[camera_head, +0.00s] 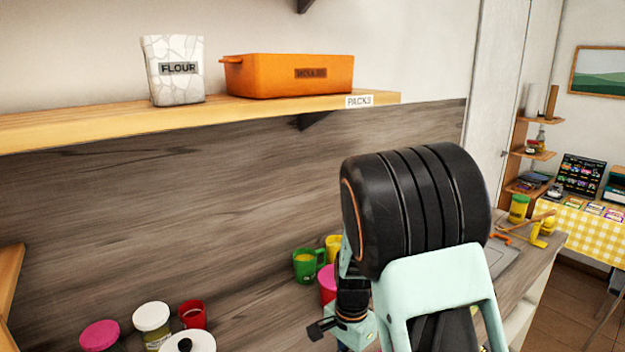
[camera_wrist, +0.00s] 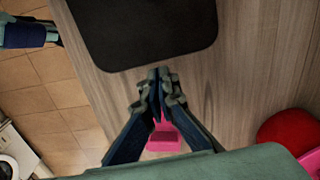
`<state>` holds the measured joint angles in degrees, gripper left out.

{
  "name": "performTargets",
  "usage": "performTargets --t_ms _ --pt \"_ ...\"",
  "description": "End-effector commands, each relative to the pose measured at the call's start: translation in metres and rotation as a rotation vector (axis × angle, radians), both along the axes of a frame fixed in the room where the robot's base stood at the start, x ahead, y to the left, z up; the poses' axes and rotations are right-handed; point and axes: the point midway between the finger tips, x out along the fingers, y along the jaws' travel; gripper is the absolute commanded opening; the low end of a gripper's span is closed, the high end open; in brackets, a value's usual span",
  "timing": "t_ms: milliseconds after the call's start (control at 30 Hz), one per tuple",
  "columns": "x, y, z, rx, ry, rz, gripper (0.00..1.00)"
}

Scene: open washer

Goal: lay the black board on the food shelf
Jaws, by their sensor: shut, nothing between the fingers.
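The black board (camera_wrist: 140,28) lies flat on the wooden worktop at the top of the wrist view, with rounded near corners; its far part is cut off. I cannot make it out in the head view, where my arm covers much of the worktop. My gripper (camera_wrist: 160,78) is shut and empty, its fingertips just short of the board's near edge in the picture. A wooden wall shelf (camera_head: 55,130) holds a flour bag (camera_head: 177,88) and an orange bin (camera_head: 290,75). Its front label reads PACKS; I cannot tell whether it is the food shelf.
A pink thing (camera_wrist: 162,138) shows behind my fingers in the wrist view, with a red round thing (camera_wrist: 290,132) to the right. A green mug (camera_head: 308,265), a red mug (camera_head: 192,314) and jars stand along the worktop. The PACKS shelf is bare left of the flour.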

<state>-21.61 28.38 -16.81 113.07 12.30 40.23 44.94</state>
Motion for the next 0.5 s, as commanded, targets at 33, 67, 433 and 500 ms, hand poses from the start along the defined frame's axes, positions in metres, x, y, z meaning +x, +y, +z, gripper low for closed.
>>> performTargets --t_ms 33,67,433,500 --pt "0.0003 -0.0004 0.0 0.0 0.0 0.0 0.0" --pt "0.0005 -0.0007 0.0 0.0 0.0 0.0 0.0" --pt "0.0027 -0.003 -0.0001 0.0 0.0 0.0 0.0" --pt "0.0027 -0.003 -0.0006 0.0 0.0 0.0 0.0"
